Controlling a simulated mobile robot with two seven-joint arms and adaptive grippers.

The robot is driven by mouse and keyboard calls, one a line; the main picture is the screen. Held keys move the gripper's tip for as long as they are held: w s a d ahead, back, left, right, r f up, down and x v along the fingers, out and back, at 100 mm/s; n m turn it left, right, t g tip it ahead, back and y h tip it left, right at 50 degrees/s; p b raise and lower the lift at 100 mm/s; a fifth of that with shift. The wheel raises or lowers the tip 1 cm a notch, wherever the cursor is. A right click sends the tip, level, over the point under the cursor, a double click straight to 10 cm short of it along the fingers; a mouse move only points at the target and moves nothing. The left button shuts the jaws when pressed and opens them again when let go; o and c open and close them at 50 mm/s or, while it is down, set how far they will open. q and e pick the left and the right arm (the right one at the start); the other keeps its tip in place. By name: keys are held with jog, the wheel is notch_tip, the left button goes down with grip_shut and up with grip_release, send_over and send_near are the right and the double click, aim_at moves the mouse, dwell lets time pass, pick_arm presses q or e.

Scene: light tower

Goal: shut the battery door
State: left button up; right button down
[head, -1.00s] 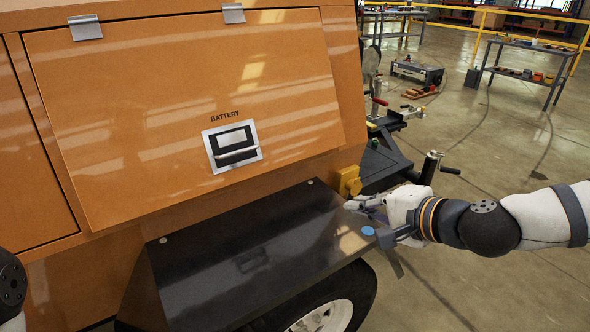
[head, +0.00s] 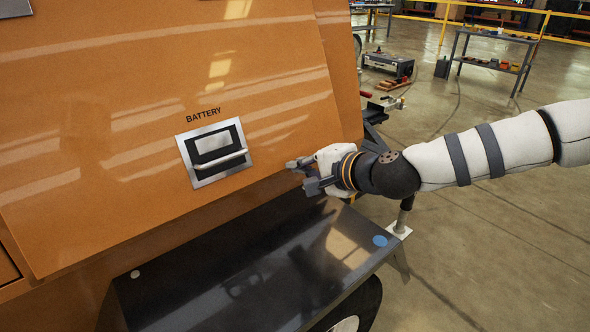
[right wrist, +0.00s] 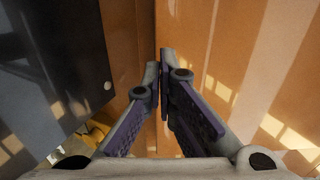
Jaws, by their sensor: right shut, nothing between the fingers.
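The battery door (head: 110,130) is a large orange panel marked BATTERY, filling the left of the head view. Its lower edge seems to stand a little off the orange body; I cannot tell how far. A silver-framed latch (head: 215,152) with a pale handle sits low on the door. My right gripper (head: 299,176) is shut and empty, right of the latch near the door's lower right edge. In the right wrist view its fingertips (right wrist: 163,56) meet at the seam between the door (right wrist: 230,60) and a darker orange strip. Contact is unclear. My left gripper is out of view.
A black fender (head: 260,270) with a blue dot (head: 380,240) juts out below the door, above a wheel. A jack post (head: 402,218) stands beyond its right end. A workbench (head: 495,62) and yellow rail are far back. The floor at right is open.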

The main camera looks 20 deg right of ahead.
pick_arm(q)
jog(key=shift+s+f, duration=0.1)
pick_arm(e)
jog(key=shift+x, duration=0.8)
jog(key=b, duration=0.1)
jog(key=w+b, duration=0.1)
jog(key=w+f+b, duration=0.1)
jog(key=shift+w+a+f+t, duration=0.1)
jog(key=shift+w+a+t, duration=0.15)
jog(key=shift+a+t, duration=0.15)
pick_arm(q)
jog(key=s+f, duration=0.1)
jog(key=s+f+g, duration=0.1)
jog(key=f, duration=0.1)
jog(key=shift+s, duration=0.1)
